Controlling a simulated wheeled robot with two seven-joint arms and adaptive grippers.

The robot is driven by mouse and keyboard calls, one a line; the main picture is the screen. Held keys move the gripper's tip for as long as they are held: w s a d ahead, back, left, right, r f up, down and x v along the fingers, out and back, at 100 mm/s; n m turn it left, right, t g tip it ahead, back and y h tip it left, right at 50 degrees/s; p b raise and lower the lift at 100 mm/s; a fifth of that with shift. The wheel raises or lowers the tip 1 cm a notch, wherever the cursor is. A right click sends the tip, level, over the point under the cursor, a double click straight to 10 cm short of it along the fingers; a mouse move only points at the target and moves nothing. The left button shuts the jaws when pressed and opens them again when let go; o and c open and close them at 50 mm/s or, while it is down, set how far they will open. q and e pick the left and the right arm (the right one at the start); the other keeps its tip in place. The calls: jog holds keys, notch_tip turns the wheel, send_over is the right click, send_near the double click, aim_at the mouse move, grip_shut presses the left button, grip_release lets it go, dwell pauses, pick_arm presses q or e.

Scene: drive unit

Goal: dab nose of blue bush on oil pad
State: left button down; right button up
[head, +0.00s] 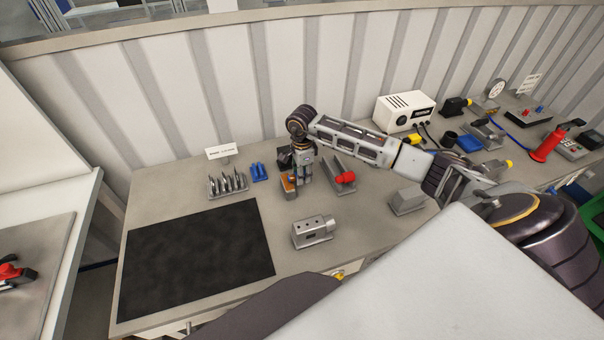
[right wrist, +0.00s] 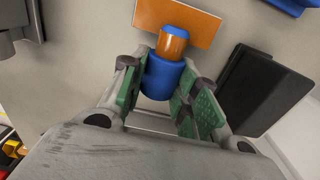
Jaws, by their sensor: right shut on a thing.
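My right gripper (head: 304,181) is over the bench, just right of the orange oil pad (head: 287,184). In the right wrist view the green-padded fingers of this gripper (right wrist: 166,97) are shut on the blue bush (right wrist: 161,78). In the head view the bush is mostly hidden by the fingers. My left gripper is not in view.
A black box (right wrist: 265,90) stands close beside the gripper. Blue parts (head: 260,172) and a rack of metal pins (head: 228,184) sit to the left. A grey block fixture (head: 312,232) is in front, and a red-knobbed fixture (head: 343,178) to the right. The black mat (head: 195,258) is clear.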

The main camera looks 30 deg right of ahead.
jog(key=shift+r, duration=0.1)
jog(key=shift+r+p, duration=1.25)
jog(key=shift+r, duration=1.2)
